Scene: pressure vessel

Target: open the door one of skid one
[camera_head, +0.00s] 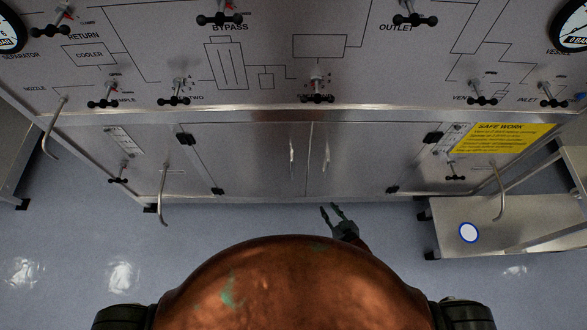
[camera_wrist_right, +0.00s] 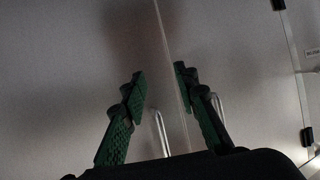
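Two metal doors, a left door (camera_head: 245,160) and a right door (camera_head: 365,155), stand shut side by side low on the skid. The left door's handle (camera_head: 291,155) and the right door's handle (camera_head: 326,158) are upright bars beside the centre seam. My right gripper (camera_head: 329,208) is open and empty just in front of the doors, below the right handle. In the right wrist view my gripper (camera_wrist_right: 160,82) has its green fingers apart facing the seam. One handle (camera_wrist_right: 160,130) shows between the fingers and another (camera_wrist_right: 217,105) behind the right finger. My left gripper is out of view.
A panel (camera_head: 270,60) with black valve handles juts above the doors. Bent pipes hang at the left (camera_head: 163,195) and right (camera_head: 498,190). A metal step (camera_head: 480,215) stands at the right. Blue floor (camera_head: 260,222) is open in front of the doors.

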